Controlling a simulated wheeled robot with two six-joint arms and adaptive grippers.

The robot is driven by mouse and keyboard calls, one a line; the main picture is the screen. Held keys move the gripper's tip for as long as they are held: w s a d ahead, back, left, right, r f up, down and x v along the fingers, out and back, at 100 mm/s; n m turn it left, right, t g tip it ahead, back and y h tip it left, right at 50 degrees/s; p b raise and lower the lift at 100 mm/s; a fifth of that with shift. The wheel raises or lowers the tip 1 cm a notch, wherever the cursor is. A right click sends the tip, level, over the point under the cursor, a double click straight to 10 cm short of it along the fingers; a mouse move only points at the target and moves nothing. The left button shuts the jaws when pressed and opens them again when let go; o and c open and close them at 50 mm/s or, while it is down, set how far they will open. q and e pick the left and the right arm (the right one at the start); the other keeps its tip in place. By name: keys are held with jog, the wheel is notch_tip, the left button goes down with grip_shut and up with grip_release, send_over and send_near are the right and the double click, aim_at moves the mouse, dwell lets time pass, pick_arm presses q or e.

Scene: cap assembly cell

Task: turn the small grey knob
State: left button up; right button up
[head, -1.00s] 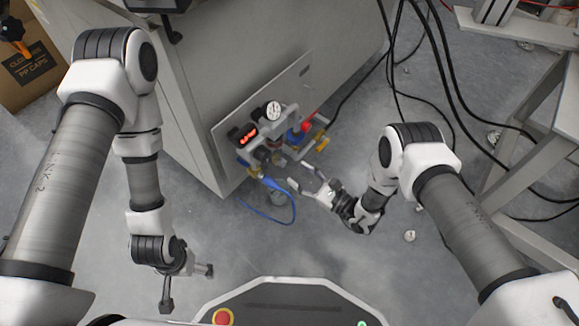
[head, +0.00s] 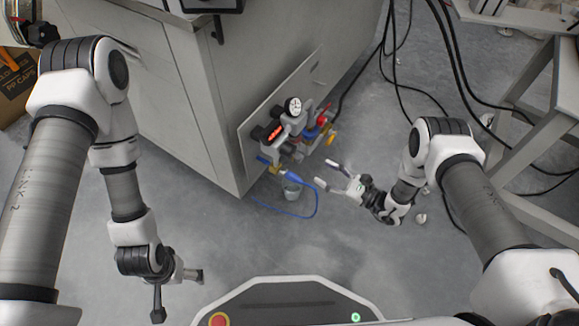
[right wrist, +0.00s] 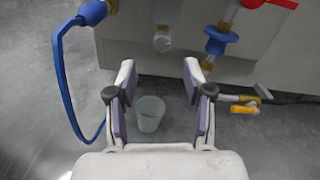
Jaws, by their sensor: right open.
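The small grey knob (right wrist: 162,38) is a pale round end on a short brass fitting on the machine's front, near the top middle of the right wrist view. I cannot pick it out surely in the head view. My right gripper (head: 326,173) is open and empty, its fingers pointing at the fittings panel. In the right wrist view its two purple-padded fingers (right wrist: 160,68) stand apart below the knob, not touching it. My left gripper (head: 178,291) hangs low at the left over the floor, its fingers spread, with nothing between them.
The panel carries a dial gauge (head: 293,106), a red display (head: 275,131), a blue regulator (right wrist: 221,40), a red handle (head: 324,113) and a yellow handle (right wrist: 244,109). A blue hose (right wrist: 62,90) loops at left. A bucket (right wrist: 150,113) stands below. Black cables (head: 397,75) hang right.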

aim_at(302, 159)
jog(key=b+x, duration=0.3)
jog(key=x, duration=0.4)
jog(key=shift+w+a+f, duration=0.1)
jog(key=shift+w+f, duration=0.05)
jog(key=shift+w, duration=0.2)
grip_shut()
